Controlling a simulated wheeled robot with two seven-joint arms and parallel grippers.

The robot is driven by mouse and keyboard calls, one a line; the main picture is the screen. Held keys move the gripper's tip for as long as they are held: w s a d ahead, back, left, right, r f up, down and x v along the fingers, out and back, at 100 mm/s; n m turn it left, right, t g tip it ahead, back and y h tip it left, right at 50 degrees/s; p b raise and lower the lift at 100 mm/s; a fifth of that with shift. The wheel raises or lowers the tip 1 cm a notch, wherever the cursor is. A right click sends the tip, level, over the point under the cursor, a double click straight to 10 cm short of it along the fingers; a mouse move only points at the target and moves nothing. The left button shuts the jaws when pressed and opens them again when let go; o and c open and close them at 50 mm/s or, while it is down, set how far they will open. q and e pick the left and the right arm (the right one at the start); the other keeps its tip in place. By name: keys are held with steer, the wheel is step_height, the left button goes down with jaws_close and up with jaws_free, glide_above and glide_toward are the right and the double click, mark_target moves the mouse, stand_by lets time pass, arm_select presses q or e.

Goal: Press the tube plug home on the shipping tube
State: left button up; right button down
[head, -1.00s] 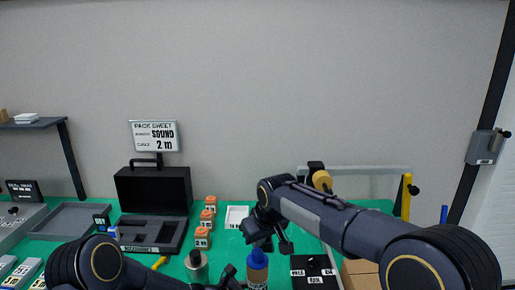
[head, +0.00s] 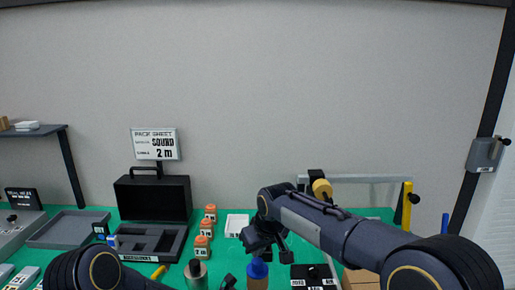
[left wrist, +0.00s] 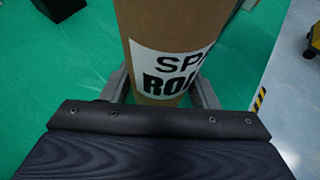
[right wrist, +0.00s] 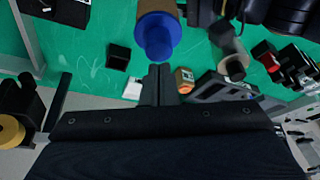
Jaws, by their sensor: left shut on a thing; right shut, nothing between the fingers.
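The shipping tube (left wrist: 170,30) is brown cardboard with a white label and fills the top middle of the left wrist view. My left gripper (left wrist: 165,90) is shut on it, one finger on each side. The blue tube plug (right wrist: 158,38) sits at the end of the tube (right wrist: 157,7) in the right wrist view; how deep it sits I cannot tell. In the head view the plug (head: 258,267) tops the tube at the bottom centre. My right gripper (right wrist: 160,75) is shut and empty, its tips close to the plug. My left gripper is hidden in the head view.
A black open case (head: 153,198), a grey tray (head: 68,229) and several orange-topped items (head: 204,228) stand on the green bench left of the tube. A grey bottle-like thing (head: 195,272) is close left of it. A black labelled block (head: 313,276) is at its right.

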mark_target(258, 262)
steer(key=shift+f, duration=0.7)
stand_by(0.9)
step_height(258, 262, up, 7)
stand_by(0.8)
arm_select(q)
steer(key=o, duration=0.8)
steer(key=shift+o, duration=0.2)
